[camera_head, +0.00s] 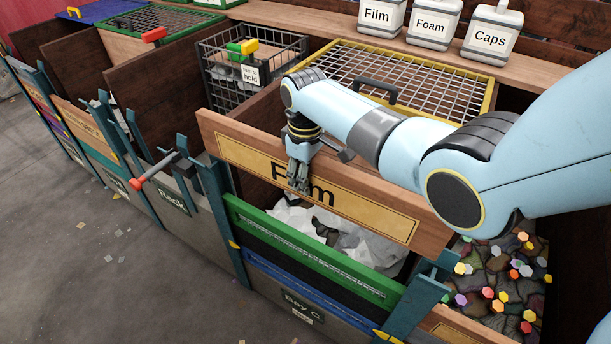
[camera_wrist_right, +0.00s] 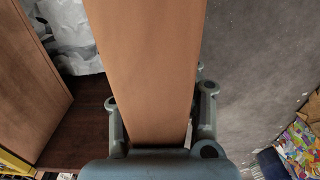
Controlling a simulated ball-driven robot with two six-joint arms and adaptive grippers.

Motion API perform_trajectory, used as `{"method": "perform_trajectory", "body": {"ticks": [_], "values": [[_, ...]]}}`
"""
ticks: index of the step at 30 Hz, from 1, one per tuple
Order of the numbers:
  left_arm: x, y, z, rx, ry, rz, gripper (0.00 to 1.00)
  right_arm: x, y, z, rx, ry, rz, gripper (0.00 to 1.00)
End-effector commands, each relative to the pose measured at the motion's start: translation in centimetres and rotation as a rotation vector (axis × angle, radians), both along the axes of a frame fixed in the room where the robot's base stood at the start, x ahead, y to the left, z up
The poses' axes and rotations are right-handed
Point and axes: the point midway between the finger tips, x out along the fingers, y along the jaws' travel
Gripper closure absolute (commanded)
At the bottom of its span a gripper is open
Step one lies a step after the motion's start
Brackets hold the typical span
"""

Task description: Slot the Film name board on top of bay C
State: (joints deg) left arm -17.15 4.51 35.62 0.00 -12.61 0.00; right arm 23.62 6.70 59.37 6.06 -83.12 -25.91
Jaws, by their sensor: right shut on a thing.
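The Film name board (camera_head: 375,205) is a long wooden plank with a yellow "Film" plate. My right gripper (camera_head: 298,182) is shut on its upper middle and hides part of the lettering. In the right wrist view the board (camera_wrist_right: 145,50) runs between the fingers (camera_wrist_right: 160,112). It hangs above bay C (camera_head: 318,316), roughly parallel to the green board (camera_head: 315,262), with a gap showing white film. Its ends are near the tops of the left teal post (camera_head: 217,195) and right teal post (camera_head: 420,295); I cannot tell whether they touch. My left gripper is out of view.
Black and blue boards sit under the green one. A yellow-framed mesh lid (camera_head: 420,85) lies behind, below a shelf with Film, Foam and Caps jugs (camera_head: 433,22). A wire basket (camera_head: 215,75) stands left. A red-handled bar (camera_head: 150,175) juts out by the neighbouring bay.

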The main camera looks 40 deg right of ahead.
Motion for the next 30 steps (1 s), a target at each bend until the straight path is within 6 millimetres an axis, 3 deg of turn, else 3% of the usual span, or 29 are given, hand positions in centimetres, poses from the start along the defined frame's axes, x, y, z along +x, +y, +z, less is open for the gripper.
{"method": "perform_trajectory", "body": {"ticks": [7, 30], "values": [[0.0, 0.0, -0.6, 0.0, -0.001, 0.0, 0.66, 0.2, 0.0, -0.6, 0.0, -0.004, 0.0, 1.0], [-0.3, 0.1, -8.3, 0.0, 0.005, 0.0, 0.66, 0.2, 0.0, -10.7, -0.001, -0.004, 0.0, 1.0]]}}
